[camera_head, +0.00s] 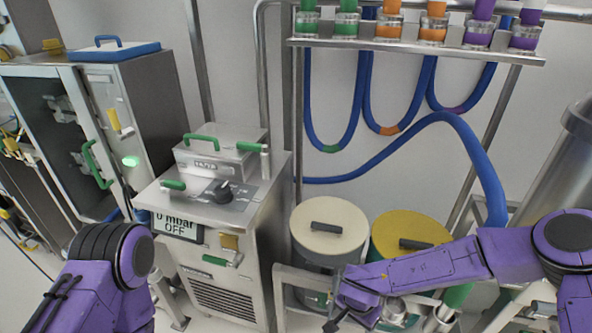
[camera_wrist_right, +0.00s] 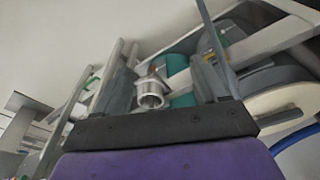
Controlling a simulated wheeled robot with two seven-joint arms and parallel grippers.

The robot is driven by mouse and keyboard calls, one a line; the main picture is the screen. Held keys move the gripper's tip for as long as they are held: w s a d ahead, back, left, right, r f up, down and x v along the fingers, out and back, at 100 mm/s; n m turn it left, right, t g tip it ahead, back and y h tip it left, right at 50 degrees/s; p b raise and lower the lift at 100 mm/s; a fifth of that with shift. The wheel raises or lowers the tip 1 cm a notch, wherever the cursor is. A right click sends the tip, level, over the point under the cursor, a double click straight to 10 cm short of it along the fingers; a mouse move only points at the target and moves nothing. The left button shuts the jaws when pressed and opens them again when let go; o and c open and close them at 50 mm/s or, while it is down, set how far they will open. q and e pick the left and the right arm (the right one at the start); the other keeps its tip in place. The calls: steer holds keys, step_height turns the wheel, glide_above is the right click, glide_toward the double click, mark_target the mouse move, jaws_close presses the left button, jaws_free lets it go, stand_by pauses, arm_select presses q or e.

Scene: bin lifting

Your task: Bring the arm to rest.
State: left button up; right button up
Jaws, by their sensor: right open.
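My right arm (camera_head: 430,265) reaches in from the right, in front of the bins. Its gripper (camera_head: 345,318) is low in the head view, near the front of the metal frame that holds the bins. In the right wrist view the right gripper (camera_wrist_right: 168,75) has its two grey fingers spread apart, with nothing held between them. A short metal pipe end (camera_wrist_right: 150,95) shows behind the gap; I cannot tell how far off it is. My left arm (camera_head: 105,275) shows at the lower left, but its gripper is out of the picture.
A cream-lidded bin (camera_head: 329,228) and a yellow-lidded bin (camera_head: 408,232) stand side by side in the metal frame (camera_head: 290,280). A steel vacuum unit (camera_head: 225,270) stands left of them. Blue hoses (camera_head: 395,155) hang below a shelf (camera_head: 420,50). An open cabinet (camera_head: 65,130) is at the left.

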steer(key=s+d+f+t+h, duration=0.1)
steer(key=s+d+f, duration=0.3)
steer(key=s+d, duration=0.3)
steer(key=s+d+f+n+h, duration=0.1)
steer(key=s+d+f, duration=0.4)
steer(key=s, duration=1.1)
steer(key=d, duration=0.3)
steer(key=shift+d+t, duration=0.15)
steer(key=shift+t, duration=0.25)
